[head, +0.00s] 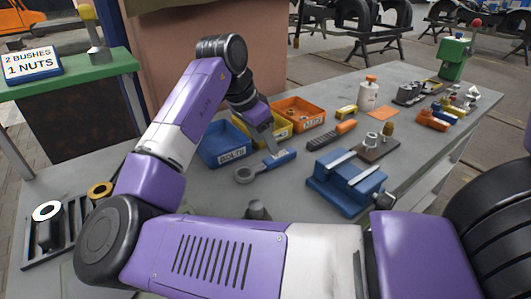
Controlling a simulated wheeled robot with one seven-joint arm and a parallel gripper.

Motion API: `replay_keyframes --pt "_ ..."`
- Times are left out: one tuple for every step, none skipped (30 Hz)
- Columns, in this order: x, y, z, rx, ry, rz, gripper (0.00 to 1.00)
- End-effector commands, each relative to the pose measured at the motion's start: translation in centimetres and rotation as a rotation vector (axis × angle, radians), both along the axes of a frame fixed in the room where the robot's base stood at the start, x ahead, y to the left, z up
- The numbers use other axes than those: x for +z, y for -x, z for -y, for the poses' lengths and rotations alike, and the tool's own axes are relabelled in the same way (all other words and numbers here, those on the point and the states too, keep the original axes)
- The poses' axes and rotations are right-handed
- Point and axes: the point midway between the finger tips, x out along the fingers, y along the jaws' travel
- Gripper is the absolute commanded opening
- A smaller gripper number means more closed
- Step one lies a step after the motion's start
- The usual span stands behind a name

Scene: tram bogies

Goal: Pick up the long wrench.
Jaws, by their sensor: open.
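A wrench with a grey ring end and a blue handle (281,158) lies on the grey workbench, in front of the small bins. A small white label shows on its handle. It is the only wrench I can make out.
Blue (222,146), yellow (277,133) and orange (300,114) bins stand close behind the wrench. A blue vise (346,183) is to its right, with an orange-handled tool (331,136) beyond. A dark rack (54,236) is at left. Bare bench lies around the ring end.

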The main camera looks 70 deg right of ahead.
Motion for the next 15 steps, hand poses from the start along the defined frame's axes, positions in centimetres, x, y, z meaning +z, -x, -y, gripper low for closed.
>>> replay_keyframes --pt "-0.1 0.0 0.0 0.0 0.0 -0.001 0.53" --pt "-0.3 0.1 0.1 0.0 0.0 -0.001 0.53" --pt "-0.6 0.2 0.2 0.0 0.0 -0.001 0.53" --pt "-0.8 0.2 0.3 0.0 0.0 -0.001 0.53" --pt "-1.1 0.3 0.4 0.0 0.0 -0.001 0.53" --pt "-1.5 0.4 0.6 0.0 -0.001 0.0 0.53" --pt "-1.8 0.5 0.7 0.0 0.0 -0.001 0.53" --pt "-2.1 0.6 0.8 -0.001 -0.001 -0.002 0.53" --pt "-2.4 0.7 0.9 0.0 0.0 -0.001 0.53" --pt "-2.6 0.7 1.1 -0.001 0.001 -0.001 0.53" --pt "-2.8 0.8 1.2 -0.001 0.0 0.0 0.53" --pt "-3.2 1.0 1.4 -0.001 -0.001 0.0 0.53" --pt "-3.5 1.2 1.6 -0.001 0.0 0.0 0.53" --pt "-3.8 1.4 1.8 -0.002 -0.001 0.0 0.53" --pt "-4.3 1.6 2.2 -0.002 -0.001 0.0 0.53"
